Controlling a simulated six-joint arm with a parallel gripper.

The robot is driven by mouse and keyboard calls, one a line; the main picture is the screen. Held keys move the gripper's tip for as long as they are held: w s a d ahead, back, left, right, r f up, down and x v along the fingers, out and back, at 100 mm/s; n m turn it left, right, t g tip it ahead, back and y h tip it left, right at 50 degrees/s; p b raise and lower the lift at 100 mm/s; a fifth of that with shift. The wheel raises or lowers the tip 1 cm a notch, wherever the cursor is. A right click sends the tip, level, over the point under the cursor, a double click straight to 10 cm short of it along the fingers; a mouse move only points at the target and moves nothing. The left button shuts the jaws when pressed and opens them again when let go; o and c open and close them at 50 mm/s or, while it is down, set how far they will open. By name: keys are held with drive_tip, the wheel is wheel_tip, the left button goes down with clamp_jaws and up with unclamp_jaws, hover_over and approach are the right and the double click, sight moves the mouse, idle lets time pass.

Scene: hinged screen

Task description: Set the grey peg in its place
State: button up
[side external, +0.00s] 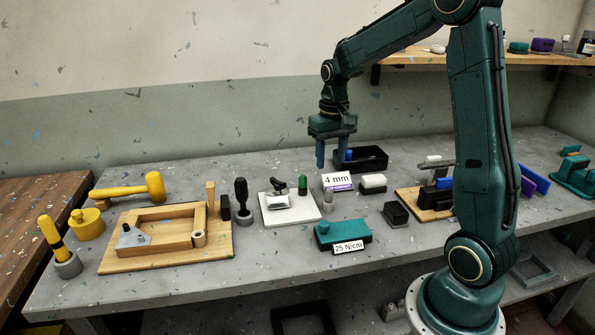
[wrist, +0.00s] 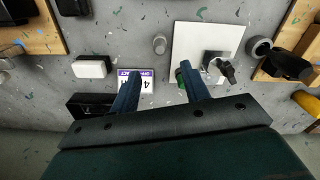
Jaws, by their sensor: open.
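A short grey peg (side external: 328,200) stands upright on the bench, between the white square plate and the 4 mm card. In the wrist view the grey peg (wrist: 160,44) lies just beyond the gap between my fingertips. My gripper (side external: 332,161) points down, open and empty, above and behind the peg; its blue fingers also show in the wrist view (wrist: 160,70). A wooden board (side external: 120,264) at the left carries a wooden frame (side external: 165,213), a grey bracket (side external: 131,238) and a pale upright barrel (side external: 199,239). I cannot tell which spot is the peg's place.
The white plate (side external: 277,217) holds a clamp and a green cylinder (side external: 303,184). The 4 mm card (side external: 338,181), a teal box (side external: 342,234), a black-handled tool (side external: 242,197) and a black bin (side external: 374,160) stand around. Bare bench shows around the peg.

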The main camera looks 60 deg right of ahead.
drive_tip(key=shift+r, duration=2.15)
drive_tip(key=s+a+r+n+t, duration=0.25)
drive_tip(key=s+a+r, duration=0.35)
drive_tip(key=a, duration=0.4)
drive_tip(key=s+a+n+t, duration=0.3)
drive_tip(key=s+a, duration=0.5)
drive_tip(key=s, duration=0.3)
drive_tip(key=shift+s+a+f, duration=0.2)
drive_tip(key=shift+s+f, duration=0.05)
drive_tip(key=shift+f, duration=0.2)
